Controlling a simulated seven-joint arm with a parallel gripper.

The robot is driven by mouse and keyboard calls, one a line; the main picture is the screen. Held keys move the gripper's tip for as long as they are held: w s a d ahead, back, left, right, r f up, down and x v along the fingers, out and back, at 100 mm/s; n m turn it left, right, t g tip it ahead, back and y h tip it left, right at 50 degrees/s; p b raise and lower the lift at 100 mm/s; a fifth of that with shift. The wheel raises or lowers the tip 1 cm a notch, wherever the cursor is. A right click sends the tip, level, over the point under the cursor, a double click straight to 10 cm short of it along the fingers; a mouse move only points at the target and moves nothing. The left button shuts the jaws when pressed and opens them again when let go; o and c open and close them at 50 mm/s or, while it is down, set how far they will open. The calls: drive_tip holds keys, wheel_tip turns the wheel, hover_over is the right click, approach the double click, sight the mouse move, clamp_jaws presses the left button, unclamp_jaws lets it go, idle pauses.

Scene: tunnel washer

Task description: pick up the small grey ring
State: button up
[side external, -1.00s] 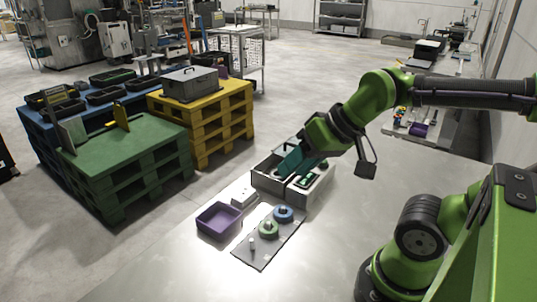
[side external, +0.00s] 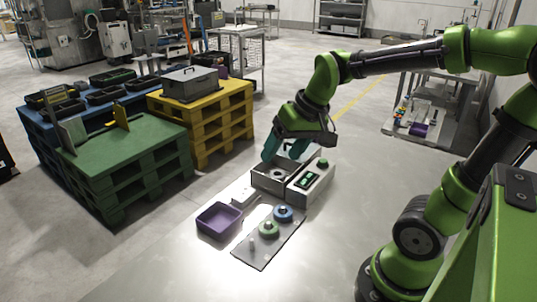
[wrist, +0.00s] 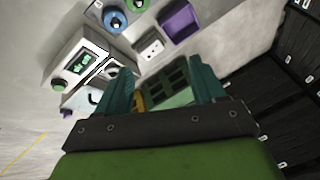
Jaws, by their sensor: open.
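The small grey ring (side external: 278,174) appears to lie inside the open grey box (side external: 262,184) in the side view. In the wrist view, the left finger partly covers the box, and I cannot make the ring out clearly. My gripper (side external: 283,154) is above the back of the box, tilted downward, with its two teal fingers apart and nothing visible between them. In the wrist view my gripper (wrist: 163,82) also has its fingers spread, with the box toward the left finger.
A control unit (side external: 308,181) with a green display and button adjoins the box's right side. In front are a plate (side external: 250,259) with a blue ring (side external: 284,214) and a green ring (side external: 269,229), a purple bin (side external: 219,221) and a white block (side external: 243,195).

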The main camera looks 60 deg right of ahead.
drive_tip(key=w+d+f+n+g, duration=0.2)
drive_tip(key=w+d+f, duration=0.1)
drive_tip(key=w+d, duration=0.55)
drive_tip(key=n+g+h, duration=0.1)
drive_tip(key=n+g, duration=0.2)
drive_tip(key=n, duration=0.4)
hover_over(278, 170)
drive_tip(key=a, duration=0.2)
drive_tip(key=f, duration=1.2)
drive_tip(key=s+f, duration=0.1)
drive_tip(key=f, duration=0.5)
drive_tip(key=shift+d, duration=0.1)
drive_tip(key=shift+c, duration=0.4)
drive_tip(key=c, duration=0.8)
drive_tip(key=shift+r, duration=0.2)
